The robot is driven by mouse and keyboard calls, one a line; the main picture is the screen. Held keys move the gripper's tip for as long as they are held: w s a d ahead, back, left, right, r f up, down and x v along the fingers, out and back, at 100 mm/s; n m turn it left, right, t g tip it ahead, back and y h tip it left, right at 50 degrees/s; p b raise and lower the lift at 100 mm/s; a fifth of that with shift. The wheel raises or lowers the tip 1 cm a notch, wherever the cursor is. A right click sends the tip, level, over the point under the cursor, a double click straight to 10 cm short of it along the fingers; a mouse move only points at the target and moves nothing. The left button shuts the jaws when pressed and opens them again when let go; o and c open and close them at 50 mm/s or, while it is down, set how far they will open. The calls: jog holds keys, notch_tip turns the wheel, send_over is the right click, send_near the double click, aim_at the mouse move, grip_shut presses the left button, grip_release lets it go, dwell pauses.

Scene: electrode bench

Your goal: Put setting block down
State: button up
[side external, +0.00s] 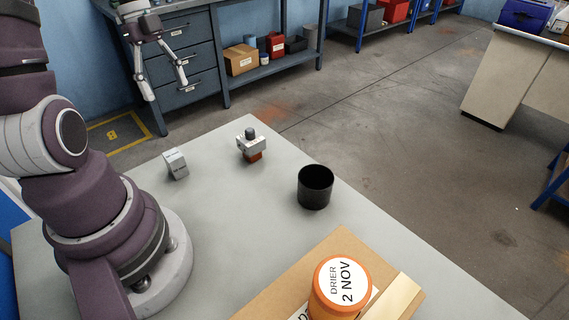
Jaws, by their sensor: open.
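A small light-grey block (176,164) with dark marking on its face stands upright on the grey table, near its left edge; it looks like the setting block. My gripper (167,89) is at the top left, raised above and behind the block in the picture. Its two fingers are spread wide with nothing between them, and it is apart from the block. To the right of the block stands a small metal piece with a dark knob and a reddish-brown base (251,145).
A black open cup (315,187) stands mid-table. The table (232,230) is clear between block and cup. Drawers (187,62) stand behind.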

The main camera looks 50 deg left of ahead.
jog(key=d+r+n+t+y, duration=0.1)
jog(key=d+r+n+t, duration=0.1)
jog(key=d+n, duration=0.5)
jog(key=d+r+n+t+y, duration=0.2)
jog(key=d+n+t, duration=0.1)
jog(key=d+n, duration=0.5)
jog(key=shift+d+r, duration=0.2)
jog(key=shift+r, duration=0.2)
